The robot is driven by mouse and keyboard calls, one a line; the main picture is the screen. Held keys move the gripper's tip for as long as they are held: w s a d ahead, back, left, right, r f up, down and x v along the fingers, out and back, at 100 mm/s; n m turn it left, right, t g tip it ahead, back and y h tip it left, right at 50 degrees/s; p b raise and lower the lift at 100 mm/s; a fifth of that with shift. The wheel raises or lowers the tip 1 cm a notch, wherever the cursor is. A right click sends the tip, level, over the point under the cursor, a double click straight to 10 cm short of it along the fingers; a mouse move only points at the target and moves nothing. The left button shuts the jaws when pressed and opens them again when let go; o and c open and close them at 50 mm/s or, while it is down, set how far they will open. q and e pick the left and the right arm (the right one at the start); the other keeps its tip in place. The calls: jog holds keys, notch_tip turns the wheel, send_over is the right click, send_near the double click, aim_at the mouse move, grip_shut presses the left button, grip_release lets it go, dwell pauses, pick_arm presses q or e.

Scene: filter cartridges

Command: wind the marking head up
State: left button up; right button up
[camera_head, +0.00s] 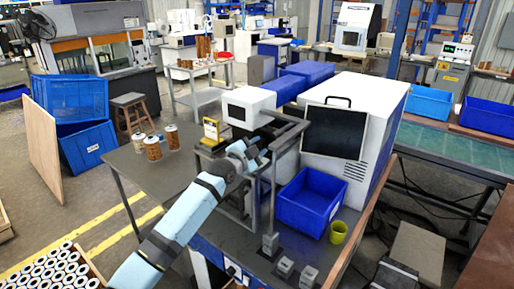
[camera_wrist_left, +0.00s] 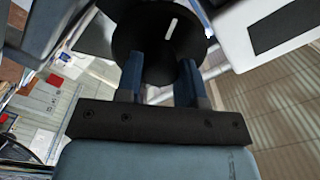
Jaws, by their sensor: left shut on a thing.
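The marking head (camera_head: 248,107) looks to be the white box with a dark front panel, beside a grey metal frame (camera_head: 285,135) on the dark bench. My left gripper (camera_head: 262,149) reaches up to this frame from the lower left. In the left wrist view, its blue fingers (camera_wrist_left: 160,75) are shut on a round black knob (camera_wrist_left: 150,40) with a short white mark near its upper right. The knob is hidden by the gripper in the head view. Part of a white box (camera_wrist_left: 265,35) shows at the right of the wrist view. My right gripper is not in view.
Filter cartridges (camera_head: 153,148) stand on the bench at the left, near a yellow device (camera_head: 211,131). A blue bin (camera_head: 310,202), a yellow cup (camera_head: 338,232) and a large white machine with a black screen (camera_head: 335,132) stand to the right. Small grey blocks (camera_head: 285,266) sit at the front.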

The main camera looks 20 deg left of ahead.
pick_arm(q)
jog(key=n+p, duration=0.1)
jog(key=n, duration=0.4)
jog(key=shift+p, duration=0.4)
jog(key=n, duration=0.2)
jog(key=shift+r+n+p, duration=0.1)
jog(key=shift+n+p, duration=0.25)
jog(key=shift+n, duration=0.05)
jog(key=n, duration=0.2)
jog(key=shift+n+p, duration=0.3)
jog(key=n+p, duration=0.1)
jog(key=n, duration=0.4)
jog(key=shift+g, duration=0.3)
jog(key=n+p, duration=0.1)
jog(key=n, duration=0.4)
jog(key=shift+n+h, duration=0.3)
jog(key=shift+h, duration=0.1)
jog(key=o, duration=0.9)
